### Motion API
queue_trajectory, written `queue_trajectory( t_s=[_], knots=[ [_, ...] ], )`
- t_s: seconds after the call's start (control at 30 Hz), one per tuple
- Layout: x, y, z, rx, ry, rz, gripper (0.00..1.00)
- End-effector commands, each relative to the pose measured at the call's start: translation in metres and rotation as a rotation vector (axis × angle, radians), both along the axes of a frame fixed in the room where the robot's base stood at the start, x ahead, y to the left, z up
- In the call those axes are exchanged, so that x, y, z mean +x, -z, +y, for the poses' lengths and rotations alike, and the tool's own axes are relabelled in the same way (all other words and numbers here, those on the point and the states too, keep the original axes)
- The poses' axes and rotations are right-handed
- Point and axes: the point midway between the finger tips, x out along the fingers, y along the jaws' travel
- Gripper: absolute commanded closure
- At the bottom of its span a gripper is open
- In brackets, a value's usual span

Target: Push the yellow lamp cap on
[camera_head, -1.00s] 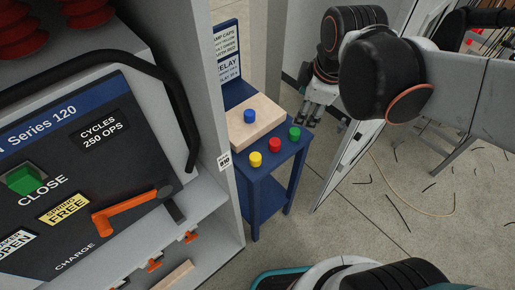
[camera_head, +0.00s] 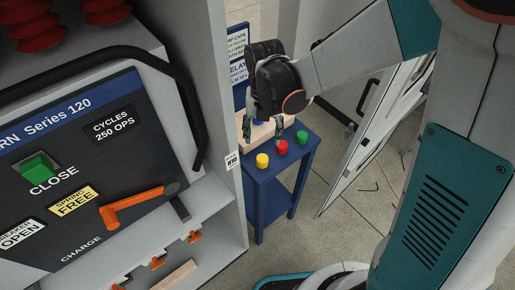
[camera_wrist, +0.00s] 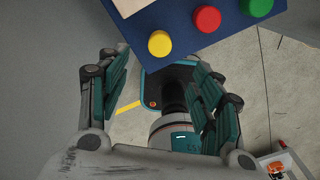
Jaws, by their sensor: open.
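The yellow lamp cap (camera_head: 262,160) stands on the front edge of the small blue table (camera_head: 262,190), left of the red and green caps. In the wrist view the yellow cap (camera_wrist: 160,43) shows beyond the fingers, near the top. My gripper (camera_head: 261,126) is over the wooden block at the back of the table, pointing down, its two fingers apart. In the wrist view my gripper (camera_wrist: 160,95) is open with nothing between the fingers. The blue cap (camera_head: 257,122) on the wooden block (camera_head: 262,135) is mostly hidden behind my gripper.
The red cap (camera_head: 281,147) and green cap (camera_head: 302,137) stand on the table. The grey cabinet (camera_head: 228,100) with its black handle bar and orange lever (camera_head: 135,205) is close on the left. An open cabinet door (camera_head: 375,140) stands to the right. A label board (camera_head: 238,55) is behind.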

Motion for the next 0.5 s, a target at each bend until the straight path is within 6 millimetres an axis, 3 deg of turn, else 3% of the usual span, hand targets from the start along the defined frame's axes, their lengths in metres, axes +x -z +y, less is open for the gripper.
queue_trajectory(
  t_s=[0.3,0.5],
  knots=[
    [0.0,0.061,0.0,0.001,0.003,-0.001,0.4],
    [0.0,0.078,0.0,0.001,0.004,-0.001,0.4]
  ],
)
